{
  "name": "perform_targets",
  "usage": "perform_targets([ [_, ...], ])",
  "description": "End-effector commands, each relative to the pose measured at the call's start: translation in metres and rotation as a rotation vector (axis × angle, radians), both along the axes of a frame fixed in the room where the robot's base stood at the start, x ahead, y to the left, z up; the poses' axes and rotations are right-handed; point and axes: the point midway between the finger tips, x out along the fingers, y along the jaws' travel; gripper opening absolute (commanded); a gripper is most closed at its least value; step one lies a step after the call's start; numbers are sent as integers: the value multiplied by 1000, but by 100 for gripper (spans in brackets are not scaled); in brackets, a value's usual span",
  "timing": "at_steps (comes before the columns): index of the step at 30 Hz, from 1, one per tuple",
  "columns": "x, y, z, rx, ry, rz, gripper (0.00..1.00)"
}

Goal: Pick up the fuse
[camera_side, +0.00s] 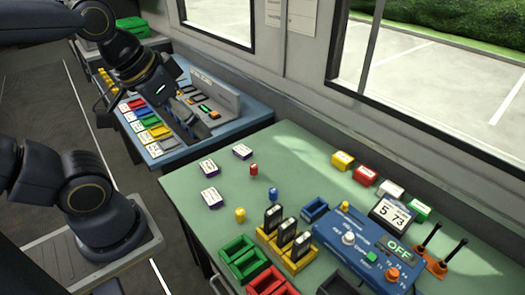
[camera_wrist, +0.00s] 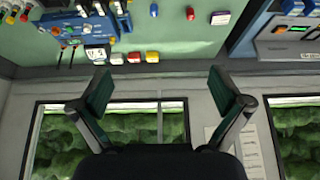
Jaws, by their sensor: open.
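I cannot tell for sure which piece is the fuse. A small red piece also shows at the top of the wrist view (camera_wrist: 190,13). My gripper (camera_wrist: 160,92) is open, with nothing between its two spread fingers. In the side view my gripper (camera_side: 155,115) is over the blue console at the back left, apart from both pieces and away from the green table.
A yellow rack (camera_side: 288,246) holds several black devices. Green (camera_side: 240,258) and red bins stand at the front. A blue control box (camera_side: 365,245) and coloured blocks (camera_side: 366,175) are to the right. White-topped purple blocks (camera_side: 211,197) lie at left. Windows bound the far side.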

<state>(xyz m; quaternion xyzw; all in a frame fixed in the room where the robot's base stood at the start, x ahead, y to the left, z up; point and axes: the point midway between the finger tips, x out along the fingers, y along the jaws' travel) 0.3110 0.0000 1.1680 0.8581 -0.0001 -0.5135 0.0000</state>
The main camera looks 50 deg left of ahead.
Motion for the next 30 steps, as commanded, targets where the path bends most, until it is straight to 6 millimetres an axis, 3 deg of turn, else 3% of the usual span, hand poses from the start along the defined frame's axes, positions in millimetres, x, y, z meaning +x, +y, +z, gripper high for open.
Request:
perform_targets([
  [2, 0, 0, 0, 0, 0, 0, 99],
  [14, 0, 0, 0, 0, 1, 0, 58],
  [24, 1, 0, 2, 15, -3, -28, 58],
  [26, 11, 0, 19, 38, -44, -64, 58],
  [30, 52, 5, 41, 84, -28, -121, 58],
])
